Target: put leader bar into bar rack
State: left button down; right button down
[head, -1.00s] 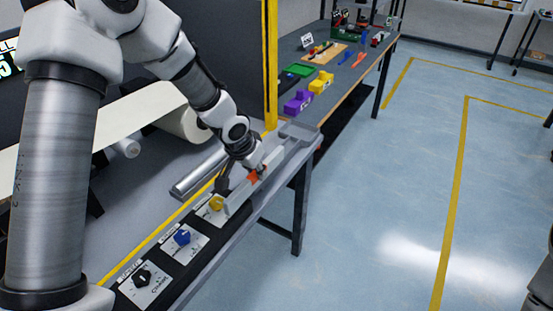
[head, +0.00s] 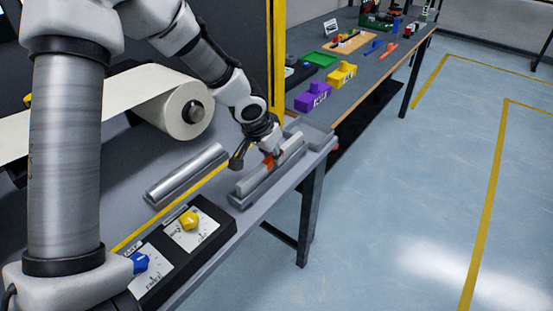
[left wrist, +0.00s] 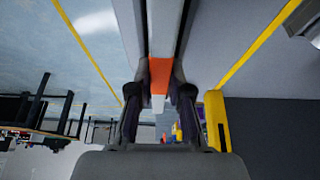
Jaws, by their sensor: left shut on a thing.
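The leader bar (head: 256,178) is a long light grey bar with an orange middle section. My left gripper (head: 271,160) is shut on that orange section. In the left wrist view the orange part (left wrist: 161,72) sits between the two fingertips (left wrist: 160,92). The bar lies lengthwise over a grey trough-like rack (head: 240,202) near the bench's front edge. I cannot tell whether the bar touches the rack's bottom. My right gripper is not in view.
A metal roller (head: 187,175) lies behind the rack. A black panel with a yellow knob (head: 189,220) and a blue knob (head: 140,262) is nearer. A grey tray (head: 316,132) sits beyond. Purple (head: 313,97) and yellow (head: 341,75) blocks stand on the far table.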

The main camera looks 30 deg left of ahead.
pick_arm(q)
jog(key=shift+s+r, duration=0.15)
jog(key=shift+a+f+b, duration=0.15)
jog(key=shift+f+b, duration=0.1)
jog(key=shift+b, duration=0.05)
jog(key=c, duration=1.1)
grip_release()
jog(key=shift+r, duration=0.1)
jog(key=shift+r+p, duration=0.45)
jog(key=p+v, duration=0.1)
jog(key=v, duration=1)
jog(key=shift+s+r, duration=0.15)
jog(key=shift+s, duration=0.05)
